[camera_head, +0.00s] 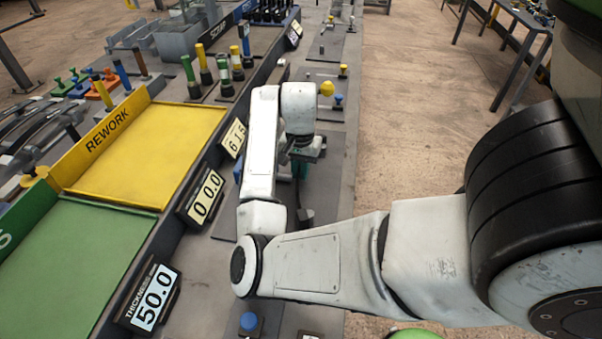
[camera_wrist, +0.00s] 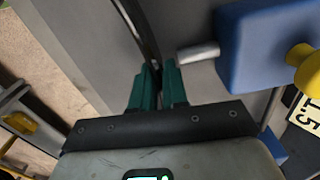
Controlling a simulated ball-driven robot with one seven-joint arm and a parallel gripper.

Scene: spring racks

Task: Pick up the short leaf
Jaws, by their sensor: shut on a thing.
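My gripper (camera_wrist: 159,78) shows two teal fingers closed on a narrow dark strip, the leaf (camera_wrist: 142,36), in the wrist view. The leaf runs up and to the left from the fingertips and leaves the top edge of the picture, so its full length is hidden. In the head view my gripper (camera_head: 300,168) points down over the grey bench, mostly covered by my wrist. A small dark piece shows just below it, and I cannot tell there whether it is the leaf.
A blue block (camera_wrist: 245,45) with a silver pin and a yellow knob (camera_wrist: 303,68) is close to the right of the fingers. The yellow REWORK tray (camera_head: 150,150), green tray (camera_head: 75,255) and number displays (camera_head: 150,297) line the left. Open floor (camera_head: 430,120) lies right of the bench.

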